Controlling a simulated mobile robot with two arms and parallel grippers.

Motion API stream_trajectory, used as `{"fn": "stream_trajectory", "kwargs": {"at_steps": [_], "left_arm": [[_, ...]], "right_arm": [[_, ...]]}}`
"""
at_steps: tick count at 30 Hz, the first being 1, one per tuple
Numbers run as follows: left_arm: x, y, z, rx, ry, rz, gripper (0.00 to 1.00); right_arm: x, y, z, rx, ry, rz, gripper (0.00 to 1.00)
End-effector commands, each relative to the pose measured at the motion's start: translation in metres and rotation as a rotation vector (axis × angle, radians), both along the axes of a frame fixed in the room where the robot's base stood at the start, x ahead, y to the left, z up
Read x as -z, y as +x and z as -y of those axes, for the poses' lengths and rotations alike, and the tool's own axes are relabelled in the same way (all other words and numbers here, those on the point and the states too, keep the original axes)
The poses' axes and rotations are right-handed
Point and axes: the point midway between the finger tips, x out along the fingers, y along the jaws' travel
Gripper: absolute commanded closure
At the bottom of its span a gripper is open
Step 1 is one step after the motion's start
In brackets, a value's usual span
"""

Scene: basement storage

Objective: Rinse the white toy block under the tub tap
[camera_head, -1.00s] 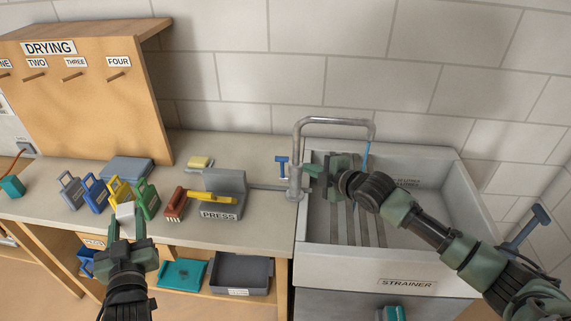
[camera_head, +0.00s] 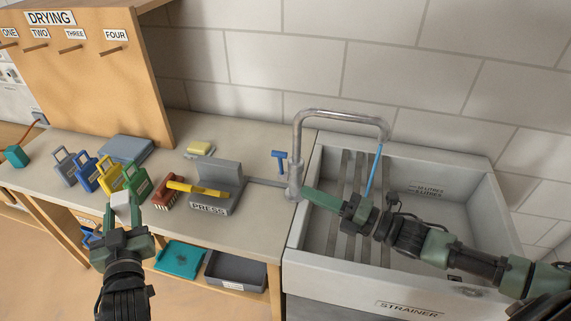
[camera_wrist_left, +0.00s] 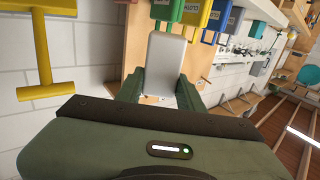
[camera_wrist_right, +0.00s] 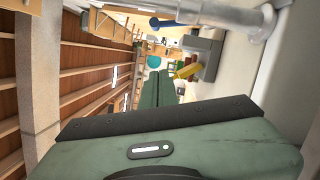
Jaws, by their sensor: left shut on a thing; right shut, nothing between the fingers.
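The white toy block (camera_head: 121,204) is held between the fingers of my left gripper (camera_head: 122,222), in front of the green case. It also shows upright between the fingers in the left wrist view (camera_wrist_left: 165,60). My right gripper (camera_head: 308,194) is shut and empty, its fingertips close to the tap's base; contact cannot be told. The grey tap (camera_head: 340,114) arches over the tub (camera_head: 465,215). A thin blue stream (camera_head: 375,168) hangs below its spout. A blue T-handle (camera_head: 280,160) stands left of the tap. Its blue bar also shows in the right wrist view (camera_wrist_right: 160,22).
A grey press (camera_head: 215,200) with a yellow lever (camera_head: 195,188) stands between the block and the tub. A red-brown brush (camera_head: 165,192) and several coloured cases, including a green one (camera_head: 139,182), line the counter. A drying board (camera_head: 85,80) stands behind.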

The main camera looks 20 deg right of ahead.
Motion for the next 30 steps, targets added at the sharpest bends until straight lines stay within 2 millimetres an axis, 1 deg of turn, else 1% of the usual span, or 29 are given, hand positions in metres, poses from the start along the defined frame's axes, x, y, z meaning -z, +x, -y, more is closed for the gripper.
{"fn": "stream_trajectory", "kwargs": {"at_steps": [1, 13, 14, 15, 18, 21, 30], "left_arm": [[-0.003, 0.000, 0.000, 0.000, 0.000, 0.001, 1.00], [-0.025, 0.000, 0.000, 0.000, 0.000, 0.001, 1.00], [-0.027, 0.000, 0.000, 0.000, 0.000, 0.001, 1.00], [-0.030, 0.000, 0.000, 0.000, 0.000, 0.001, 1.00], [-0.034, 0.000, 0.000, 0.000, 0.000, 0.001, 1.00], [-0.036, 0.000, 0.000, 0.000, 0.000, 0.001, 1.00], [-0.037, 0.000, 0.000, 0.000, 0.000, 0.001, 1.00]], "right_arm": [[-0.004, 0.007, -0.006, 0.000, 0.002, 0.004, 1.00], [-0.012, 0.062, -0.056, 0.001, 0.002, 0.003, 1.00], [-0.013, 0.067, -0.057, 0.002, -0.001, 0.002, 1.00], [-0.015, 0.072, -0.050, 0.003, -0.005, 0.002, 1.00], [-0.018, 0.082, -0.042, 0.003, -0.003, 0.001, 1.00], [-0.020, 0.088, -0.038, 0.003, -0.001, 0.000, 1.00], [-0.020, 0.093, -0.034, 0.002, 0.000, -0.002, 1.00]]}}
